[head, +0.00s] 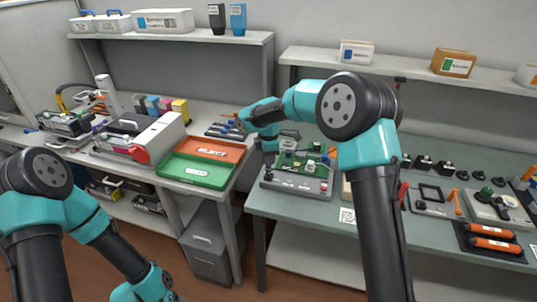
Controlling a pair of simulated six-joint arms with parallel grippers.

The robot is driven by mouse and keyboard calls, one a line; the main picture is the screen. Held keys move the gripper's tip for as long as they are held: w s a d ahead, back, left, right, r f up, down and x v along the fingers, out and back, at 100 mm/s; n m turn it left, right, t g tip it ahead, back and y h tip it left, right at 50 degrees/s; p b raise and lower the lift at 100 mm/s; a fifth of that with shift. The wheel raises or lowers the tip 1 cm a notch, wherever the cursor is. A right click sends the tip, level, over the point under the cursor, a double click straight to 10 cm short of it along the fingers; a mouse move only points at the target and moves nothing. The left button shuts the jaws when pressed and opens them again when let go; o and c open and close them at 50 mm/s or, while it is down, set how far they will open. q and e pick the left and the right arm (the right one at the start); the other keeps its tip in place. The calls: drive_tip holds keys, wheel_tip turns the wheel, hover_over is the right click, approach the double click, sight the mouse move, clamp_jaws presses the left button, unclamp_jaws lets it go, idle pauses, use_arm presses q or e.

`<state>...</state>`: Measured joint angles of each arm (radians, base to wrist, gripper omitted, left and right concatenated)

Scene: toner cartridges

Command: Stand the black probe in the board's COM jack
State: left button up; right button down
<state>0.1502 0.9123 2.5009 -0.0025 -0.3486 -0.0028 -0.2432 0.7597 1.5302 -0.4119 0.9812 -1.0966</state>
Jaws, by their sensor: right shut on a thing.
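The green circuit board (310,161) sits on a grey base (297,183) at the left end of the right-hand bench. My right gripper (269,164) points down at the base's left edge. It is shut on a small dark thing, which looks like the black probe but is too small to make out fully. The COM jack cannot be told apart at this size. I cannot tell whether the probe touches the base. My left arm comes in at the lower left, and its gripper is out of the picture below.
A red tray (212,149) and a green tray (196,171) lie on the left bench. A gap separates the two benches. Right of my forearm are a dark frame (431,194), orange cylinders (493,245) and small black parts. Shelves with boxes are behind.

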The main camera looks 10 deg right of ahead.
drive_tip(key=shift+f, duration=1.1)
drive_tip(key=shift+f, duration=0.15)
idle(0.6)
drive_tip(key=c, duration=0.9)
unclamp_jaws()
wheel_tip(320, 180, up, 18)
drive_tip(key=shift+f, duration=0.25)
drive_tip(key=shift+f, duration=0.1)
